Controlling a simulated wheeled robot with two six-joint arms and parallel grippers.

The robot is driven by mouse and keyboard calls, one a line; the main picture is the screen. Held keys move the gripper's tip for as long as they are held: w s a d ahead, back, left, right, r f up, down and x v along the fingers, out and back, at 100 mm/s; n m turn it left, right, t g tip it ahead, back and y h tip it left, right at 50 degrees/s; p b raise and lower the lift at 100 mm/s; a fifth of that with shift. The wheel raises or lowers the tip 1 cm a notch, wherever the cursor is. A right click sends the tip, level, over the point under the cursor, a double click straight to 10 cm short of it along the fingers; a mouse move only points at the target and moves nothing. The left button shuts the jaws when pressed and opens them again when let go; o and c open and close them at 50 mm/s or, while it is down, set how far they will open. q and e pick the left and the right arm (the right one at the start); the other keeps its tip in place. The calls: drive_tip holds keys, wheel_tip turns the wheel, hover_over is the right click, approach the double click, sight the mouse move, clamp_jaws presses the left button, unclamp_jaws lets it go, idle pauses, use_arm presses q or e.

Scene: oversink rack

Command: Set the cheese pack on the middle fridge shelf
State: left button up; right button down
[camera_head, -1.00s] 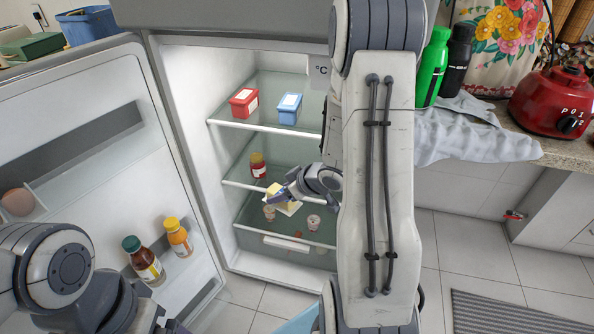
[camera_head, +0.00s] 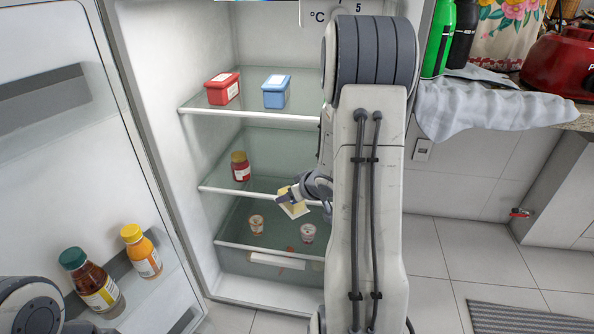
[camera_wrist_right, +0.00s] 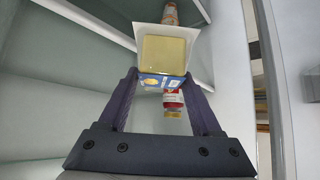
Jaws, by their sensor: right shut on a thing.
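The cheese pack (camera_head: 296,209), a yellow block on a pale tray, is held in my right gripper (camera_head: 287,198) at the front edge of the middle fridge shelf (camera_head: 265,184). In the head view it overlaps that edge; I cannot tell whether it touches. In the right wrist view, my right gripper (camera_wrist_right: 160,82) is shut on the cheese pack (camera_wrist_right: 164,54), with a blue printed side between the fingers. My right arm hides the right part of the shelf. Only part of my left arm shows at the lower left; its gripper is out of view.
A red jar (camera_head: 240,167) stands at the middle shelf's left. Red (camera_head: 222,89) and blue (camera_head: 276,92) tubs sit on the upper shelf. Two small cups (camera_head: 257,225) (camera_head: 308,233) are below. The open door holds two bottles (camera_head: 92,282) (camera_head: 141,251). Shelf space right of the jar looks clear.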

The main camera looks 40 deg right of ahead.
drive_tip(key=w+d, duration=0.3)
drive_tip(key=w+d+p, duration=0.1)
drive_tip(key=w+d, duration=0.2)
drive_tip(key=d, duration=0.1)
drive_tip(key=w+d, duration=0.2)
drive_tip(key=shift+w+d+f, duration=0.15)
drive_tip(key=shift+d, duration=0.25)
drive_tip(key=shift+a+f+b, duration=0.1)
drive_tip(key=shift+f+b, duration=0.55)
drive_tip(key=shift+f, duration=0.05)
drive_tip(key=shift+r, duration=0.1)
drive_tip(key=shift+c, duration=0.3)
unclamp_jaws()
